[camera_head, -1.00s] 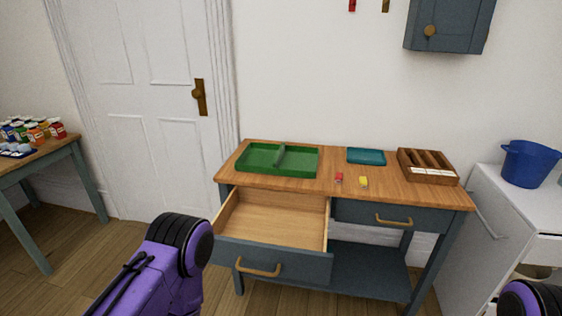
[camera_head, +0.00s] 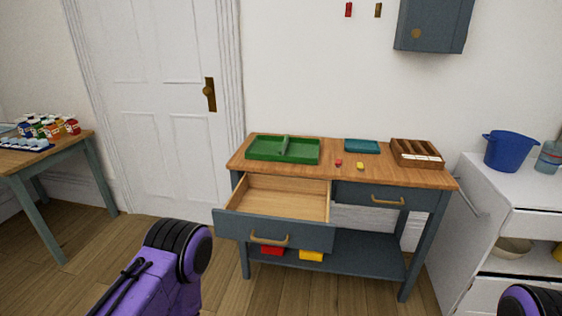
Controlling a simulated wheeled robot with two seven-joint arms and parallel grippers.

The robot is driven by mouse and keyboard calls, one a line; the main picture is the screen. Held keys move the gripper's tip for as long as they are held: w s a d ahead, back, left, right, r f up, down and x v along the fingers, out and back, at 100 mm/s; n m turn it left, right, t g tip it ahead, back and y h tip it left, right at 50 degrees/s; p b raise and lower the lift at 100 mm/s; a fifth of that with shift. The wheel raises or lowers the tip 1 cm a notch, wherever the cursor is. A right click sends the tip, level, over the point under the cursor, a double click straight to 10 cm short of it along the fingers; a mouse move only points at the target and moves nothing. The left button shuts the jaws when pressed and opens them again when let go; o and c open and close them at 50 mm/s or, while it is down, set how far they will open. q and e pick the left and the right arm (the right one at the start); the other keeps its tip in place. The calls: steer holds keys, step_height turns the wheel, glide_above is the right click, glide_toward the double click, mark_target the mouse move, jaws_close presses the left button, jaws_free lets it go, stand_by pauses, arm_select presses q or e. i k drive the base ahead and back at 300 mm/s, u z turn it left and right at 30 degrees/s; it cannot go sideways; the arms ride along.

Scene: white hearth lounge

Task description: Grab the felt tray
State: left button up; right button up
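A green tray (camera_head: 262,151) with a divider lies on the left of the wooden tabletop. A smaller flat teal tray (camera_head: 362,146) lies towards the back, right of the middle. I cannot tell which of the two is the felt tray. Both look empty. Only purple and black parts of my arms show, at the bottom left and bottom right corner. Neither gripper is in view.
Below the tabletop (camera_head: 330,173), the left drawer (camera_head: 285,198) stands open and empty; the right drawer (camera_head: 384,194) is shut. A wooden divided box (camera_head: 415,149) and small red (camera_head: 338,163) and yellow (camera_head: 360,165) pieces share the top. Red and yellow bins (camera_head: 311,255) sit below.

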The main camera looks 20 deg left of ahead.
mark_target(287, 149)
steer(key=k, duration=0.7)
steer(key=u, duration=0.75)
steer(key=i, duration=1.55)
steer(key=z, duration=0.8)
